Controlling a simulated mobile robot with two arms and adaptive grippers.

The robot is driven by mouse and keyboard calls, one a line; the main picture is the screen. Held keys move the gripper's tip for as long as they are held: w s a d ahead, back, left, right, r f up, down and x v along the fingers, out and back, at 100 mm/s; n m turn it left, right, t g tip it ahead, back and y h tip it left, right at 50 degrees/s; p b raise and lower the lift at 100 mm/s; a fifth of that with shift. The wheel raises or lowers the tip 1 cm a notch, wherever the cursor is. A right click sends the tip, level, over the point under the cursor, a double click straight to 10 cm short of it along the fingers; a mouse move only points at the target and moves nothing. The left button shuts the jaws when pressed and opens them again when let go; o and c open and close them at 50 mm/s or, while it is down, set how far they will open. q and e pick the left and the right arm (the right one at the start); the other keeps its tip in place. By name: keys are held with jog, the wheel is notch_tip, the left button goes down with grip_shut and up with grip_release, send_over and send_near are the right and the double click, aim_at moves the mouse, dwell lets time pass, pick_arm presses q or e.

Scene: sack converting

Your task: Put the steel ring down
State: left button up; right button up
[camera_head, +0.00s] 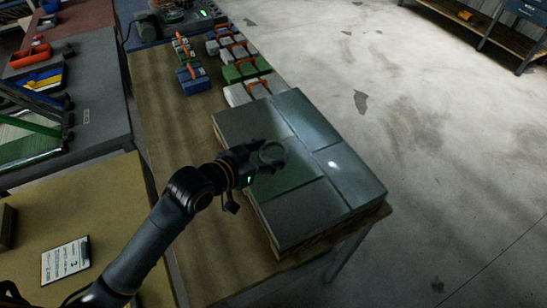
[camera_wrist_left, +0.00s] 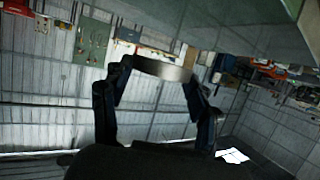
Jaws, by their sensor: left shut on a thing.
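The steel ring (camera_head: 271,153) is a grey metal band. My left gripper (camera_head: 262,160) is shut on it, over the grey-green slab-topped block (camera_head: 330,195) on the table. In the left wrist view the ring (camera_wrist_left: 162,69) sits between the two dark fingers of my left gripper (camera_wrist_left: 160,75). I cannot tell from the head view how far the ring is above the slab. My right gripper is not in view.
Several small toolboxes (camera_head: 240,70) with orange handles stand on the table (camera_head: 160,105) behind the block. A side bench with a paper label (camera_head: 65,261) is at the lower left. Open concrete floor (camera_head: 440,150) lies to the right.

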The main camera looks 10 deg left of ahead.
pick_arm(q)
jog(key=w+f, duration=0.1)
jog(key=f, duration=0.1)
jog(key=w+f, duration=0.2)
jog(key=shift+w+d, duration=0.2)
jog(key=shift+d, duration=0.2)
notch_tip(320, 180, down, 2)
jog(key=shift+f+p, duration=0.2)
jog(key=shift+p, duration=0.6)
jog(key=shift+f, duration=0.35)
jog(key=shift+f, duration=0.15)
jog(key=o, duration=1.3)
jog(key=shift+s, duration=0.1)
